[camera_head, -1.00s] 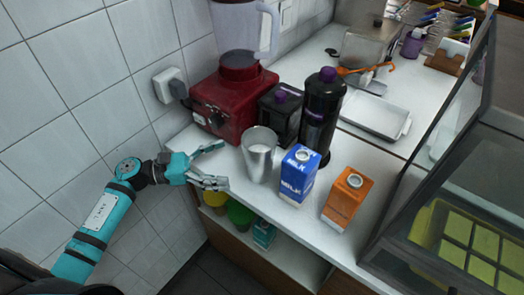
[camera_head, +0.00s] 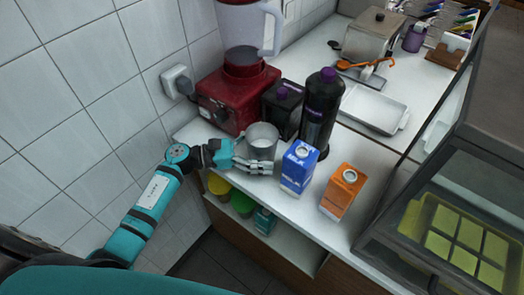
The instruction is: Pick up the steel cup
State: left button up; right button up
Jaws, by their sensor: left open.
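The steel cup (camera_head: 263,137) stands upright on the white counter, in front of the red blender and left of the blue milk carton. My left gripper (camera_head: 256,155) is at the cup's left side. One finger reaches across the front of the cup and the other is partly hidden at its left and behind. The jaws are open around the cup; I cannot tell whether they touch it. My right gripper is not in view.
The blue milk carton (camera_head: 298,167) stands close right of the cup. An orange carton (camera_head: 343,191), a black bottle (camera_head: 321,112) and the red blender (camera_head: 237,92) are nearby. A white tray (camera_head: 374,107) lies farther back. A glass case (camera_head: 450,190) bounds the right.

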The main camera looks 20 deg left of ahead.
pick_arm(q)
jog(key=c, duration=1.5)
jog(key=shift+c, duration=0.9)
jog(key=shift+r, duration=0.2)
